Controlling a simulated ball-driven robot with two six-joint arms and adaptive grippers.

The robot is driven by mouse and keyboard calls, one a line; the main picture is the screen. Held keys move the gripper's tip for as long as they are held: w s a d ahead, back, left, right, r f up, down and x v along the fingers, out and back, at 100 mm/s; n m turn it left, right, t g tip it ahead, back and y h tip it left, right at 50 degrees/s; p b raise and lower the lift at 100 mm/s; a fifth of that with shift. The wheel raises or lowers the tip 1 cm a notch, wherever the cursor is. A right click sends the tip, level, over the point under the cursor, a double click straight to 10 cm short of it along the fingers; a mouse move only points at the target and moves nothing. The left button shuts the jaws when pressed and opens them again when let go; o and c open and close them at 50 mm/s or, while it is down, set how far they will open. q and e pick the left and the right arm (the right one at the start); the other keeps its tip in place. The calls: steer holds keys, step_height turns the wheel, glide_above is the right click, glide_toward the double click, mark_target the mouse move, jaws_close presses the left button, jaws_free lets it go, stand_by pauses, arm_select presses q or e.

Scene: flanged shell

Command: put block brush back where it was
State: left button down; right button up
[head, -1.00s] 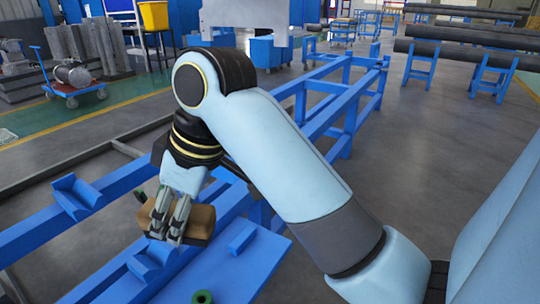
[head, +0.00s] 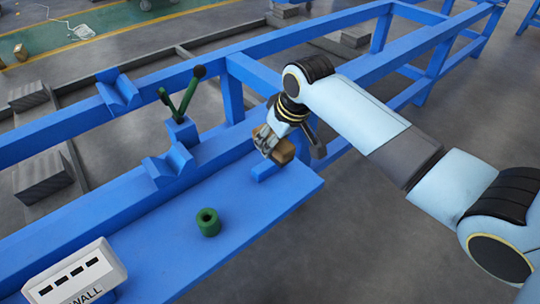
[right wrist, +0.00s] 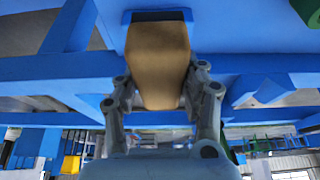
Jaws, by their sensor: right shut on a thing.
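The block brush (head: 283,152) is a tan-brown block. My right gripper (head: 266,143) is shut on it, above the far right part of the blue shelf, close to a low blue bar (head: 266,169). In the right wrist view the brush (right wrist: 158,60) sits between the two fingers (right wrist: 162,92), with a dark blue strip at its far end. Whether the brush touches the bar or shelf I cannot tell. My left gripper is in no view.
The blue shelf (head: 250,215) carries a green ring (head: 208,222) and a white box marked WALL (head: 75,280). Blue V-supports (head: 118,93) (head: 168,165) and a green-handled V-shaped tool (head: 182,98) stand along the frame.

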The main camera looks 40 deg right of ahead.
steer(key=shift+w+f, duration=0.55)
steer(key=shift+w, duration=0.3)
steer(key=shift+f+b, duration=0.75)
steer(key=shift+f, duration=1.25)
steer(key=shift+f, duration=0.1)
steer(key=o, duration=1.1)
steer(key=shift+s+r, duration=0.1)
steer(key=shift+r, duration=0.3)
steer(key=p+v, duration=0.3)
steer(key=v, duration=0.8)
steer(key=shift+r+p, duration=0.25)
steer(key=shift+p, duration=0.15)
